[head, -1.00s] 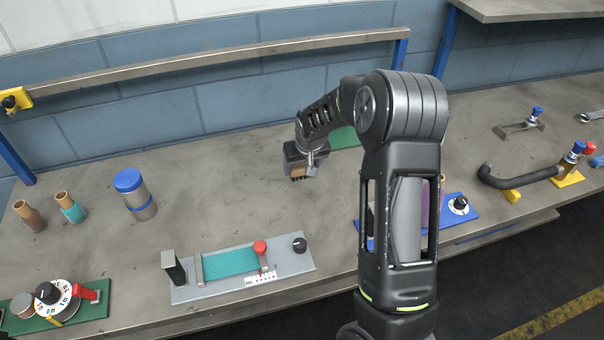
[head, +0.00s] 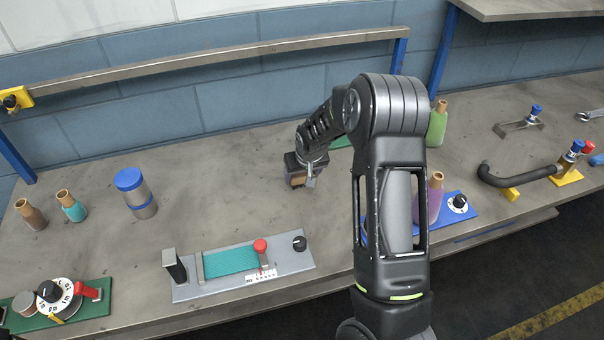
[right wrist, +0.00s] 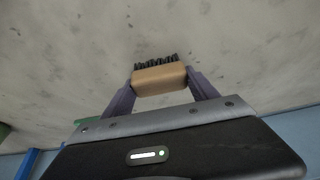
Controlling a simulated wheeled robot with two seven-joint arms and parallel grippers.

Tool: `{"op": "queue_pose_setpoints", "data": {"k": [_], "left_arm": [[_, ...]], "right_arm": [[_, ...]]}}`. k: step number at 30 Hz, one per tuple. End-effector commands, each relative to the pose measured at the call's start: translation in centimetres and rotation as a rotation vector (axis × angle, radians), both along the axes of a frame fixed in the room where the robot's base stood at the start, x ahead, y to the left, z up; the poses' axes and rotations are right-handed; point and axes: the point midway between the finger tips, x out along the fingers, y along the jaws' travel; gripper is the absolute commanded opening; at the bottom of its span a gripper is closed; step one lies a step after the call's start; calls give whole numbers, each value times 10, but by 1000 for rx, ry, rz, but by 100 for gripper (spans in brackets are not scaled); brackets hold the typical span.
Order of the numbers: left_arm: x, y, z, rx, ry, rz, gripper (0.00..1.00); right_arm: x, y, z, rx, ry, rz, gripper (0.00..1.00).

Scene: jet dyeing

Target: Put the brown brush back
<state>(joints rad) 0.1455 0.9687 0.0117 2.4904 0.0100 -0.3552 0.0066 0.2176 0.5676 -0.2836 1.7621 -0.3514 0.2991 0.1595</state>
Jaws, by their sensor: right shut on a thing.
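The brown brush (right wrist: 160,79) shows in the right wrist view as a tan block with dark bristles. My right gripper (right wrist: 158,84) is shut on it, one finger on each side. The bristles point away from the palm, toward the grey bench top; I cannot tell whether they touch it. In the head view my right gripper (head: 301,181) is at the middle of the bench (head: 235,180), and the brush is mostly hidden by it. My left gripper is not in view.
A blue-lidded jar (head: 136,194) and two small bottles stand left. A grey panel with a teal pad (head: 230,260) lies in front. A purple bottle (head: 434,197) and green bottle (head: 437,123) stand right of my arm.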

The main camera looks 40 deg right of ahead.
Motion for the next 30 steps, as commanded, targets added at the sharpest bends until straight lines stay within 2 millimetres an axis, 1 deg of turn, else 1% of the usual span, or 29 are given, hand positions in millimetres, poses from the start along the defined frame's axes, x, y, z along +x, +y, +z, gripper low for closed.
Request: {"op": "queue_pose_setpoints", "data": {"k": [1, 6, 9, 16, 20, 21, 23, 26, 30], "left_arm": [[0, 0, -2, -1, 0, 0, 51], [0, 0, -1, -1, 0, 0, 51], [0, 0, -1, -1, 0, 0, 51], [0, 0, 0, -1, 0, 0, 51], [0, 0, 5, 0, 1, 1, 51], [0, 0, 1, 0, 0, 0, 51], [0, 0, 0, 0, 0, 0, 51], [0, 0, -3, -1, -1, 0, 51], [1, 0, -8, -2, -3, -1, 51]], "right_arm": [[0, 0, -2, 0, 0, 0, 69], [0, 0, -1, 0, 0, 0, 83], [0, 0, -1, 0, 0, 0, 90], [0, 0, 0, 0, 0, 0, 90], [0, 0, 5, 0, 0, 0, 90], [-1, 0, 7, -1, -2, 0, 90], [-3, 1, 13, 0, -3, 0, 90], [-9, 3, 28, 0, -5, -1, 90], [-20, 8, 55, 0, -5, 2, 90]]}}
